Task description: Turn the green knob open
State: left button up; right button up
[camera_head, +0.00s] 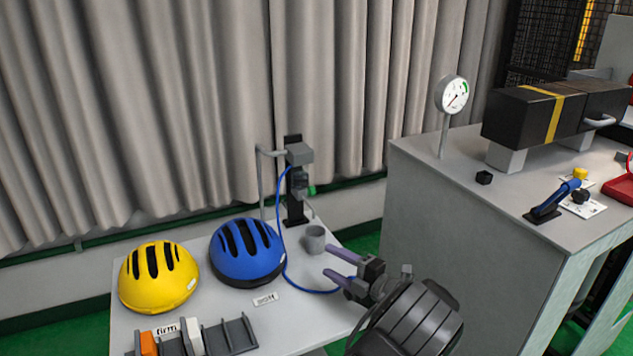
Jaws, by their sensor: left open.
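The green knob (311,190) is small and sits on the right side of a grey and black upright device (297,180) at the back of the light grey table. My left gripper (332,264) is over the table's right part, in front of and below the knob. Its two purple-grey fingers are apart and point left, with nothing between them. It is clear of the knob. My right gripper is not in view.
A grey cup (315,240) stands just beyond my left gripper's fingers. A blue hose (284,255) loops down from the device. Blue (246,254) and yellow (158,278) helmets sit left. A grey cabinet (450,210) with a gauge (453,94) stands right.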

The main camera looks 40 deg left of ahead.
aim_at(311, 191)
jog(key=i+j, duration=0.8)
jog(key=j, duration=0.05)
